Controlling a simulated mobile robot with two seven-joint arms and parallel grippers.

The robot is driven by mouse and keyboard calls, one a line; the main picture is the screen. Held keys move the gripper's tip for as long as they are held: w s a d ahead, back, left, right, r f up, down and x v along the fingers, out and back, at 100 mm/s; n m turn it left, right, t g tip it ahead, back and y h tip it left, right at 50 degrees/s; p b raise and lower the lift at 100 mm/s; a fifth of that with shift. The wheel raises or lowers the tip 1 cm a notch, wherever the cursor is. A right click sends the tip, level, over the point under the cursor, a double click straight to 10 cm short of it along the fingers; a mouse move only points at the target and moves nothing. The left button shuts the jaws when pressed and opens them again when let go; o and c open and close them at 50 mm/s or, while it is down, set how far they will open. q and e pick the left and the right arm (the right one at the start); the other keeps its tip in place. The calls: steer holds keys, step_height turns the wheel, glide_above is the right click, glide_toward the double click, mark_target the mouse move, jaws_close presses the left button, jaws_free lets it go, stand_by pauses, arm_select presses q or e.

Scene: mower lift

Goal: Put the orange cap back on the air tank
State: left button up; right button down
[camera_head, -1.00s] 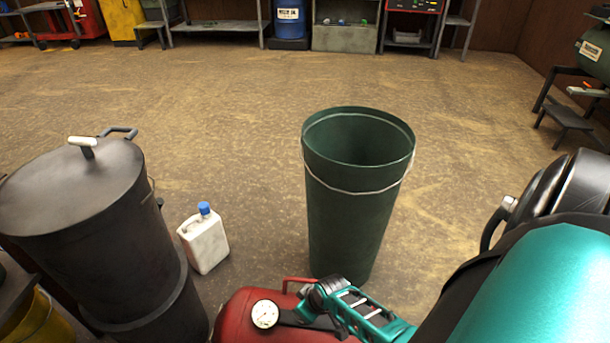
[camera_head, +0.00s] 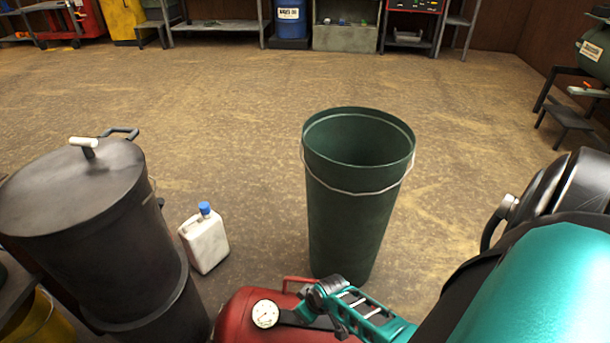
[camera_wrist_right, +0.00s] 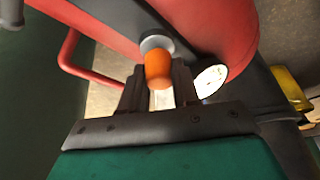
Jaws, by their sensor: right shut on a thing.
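The red air tank (camera_head: 244,308) stands at the bottom centre of the head view, with a round white gauge (camera_head: 265,313) on it. In the right wrist view the tank (camera_wrist_right: 215,22) fills the top. The orange cap (camera_wrist_right: 158,68) is between the fingers of my right gripper (camera_wrist_right: 160,85), which is shut on it. The cap is against or right at a grey round fitting (camera_wrist_right: 156,42) on the tank; I cannot tell whether it is seated. In the head view my right gripper (camera_head: 322,296) is at the tank beside the gauge, and the cap is hidden. My left gripper is not in view.
A tall green bin (camera_head: 345,215) stands just behind the tank. A dark lidded drum (camera_head: 75,210) is at the left, with a white jug (camera_head: 205,243) with a blue lid next to it. The floor beyond is open, with shelves along the back wall.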

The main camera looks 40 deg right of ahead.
steer(key=shift+f+b, duration=0.35)
steer(key=shift+f, duration=0.25)
stand_by(0.5)
steer(key=c, duration=1.1)
jaws_free()
